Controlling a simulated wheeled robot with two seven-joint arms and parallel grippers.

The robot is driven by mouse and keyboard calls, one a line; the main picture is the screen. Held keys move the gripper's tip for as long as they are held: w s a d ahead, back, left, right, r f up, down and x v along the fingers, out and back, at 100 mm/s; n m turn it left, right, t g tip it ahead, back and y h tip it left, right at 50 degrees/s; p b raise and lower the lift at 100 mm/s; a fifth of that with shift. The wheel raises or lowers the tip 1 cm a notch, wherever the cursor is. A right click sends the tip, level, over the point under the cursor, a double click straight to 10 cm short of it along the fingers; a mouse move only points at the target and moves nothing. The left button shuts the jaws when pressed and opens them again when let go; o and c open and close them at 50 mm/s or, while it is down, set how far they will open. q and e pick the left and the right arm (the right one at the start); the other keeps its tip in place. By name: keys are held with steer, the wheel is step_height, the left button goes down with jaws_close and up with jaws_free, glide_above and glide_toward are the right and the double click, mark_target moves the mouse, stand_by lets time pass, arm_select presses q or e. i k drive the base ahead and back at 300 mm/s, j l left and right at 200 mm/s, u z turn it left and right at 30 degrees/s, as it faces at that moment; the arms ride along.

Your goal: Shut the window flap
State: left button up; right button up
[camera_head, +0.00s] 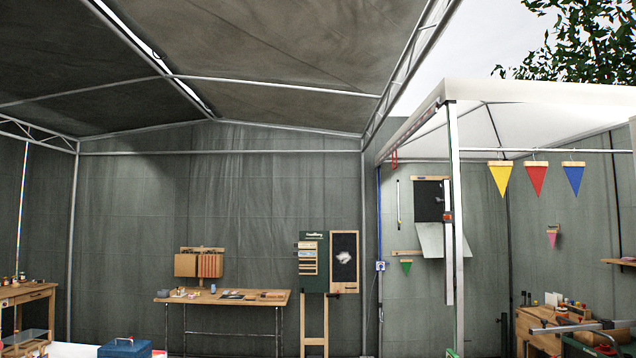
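On the back wall at the right, behind a white post, is a dark square panel or opening (428,202) with a wooden strip along its top. A pale grey sheet (430,241), which looks like the window flap, sits at its lower edge. The sheet is tilted and stands partly out from the wall. I cannot tell how the flap is hinged or fastened. Neither of my grippers can be made out in the head view, and nothing is seen touching the flap.
A white canopy frame post (456,200) stands in front of the flap. Pennants (536,180) hang to its right. A wooden workbench (222,297) stands along the back wall, with an easel-like board stand (314,270) beside it. A cluttered bench (545,325) is at the lower right.

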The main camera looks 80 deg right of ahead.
mark_target(431, 236)
steer(key=z, duration=3.95)
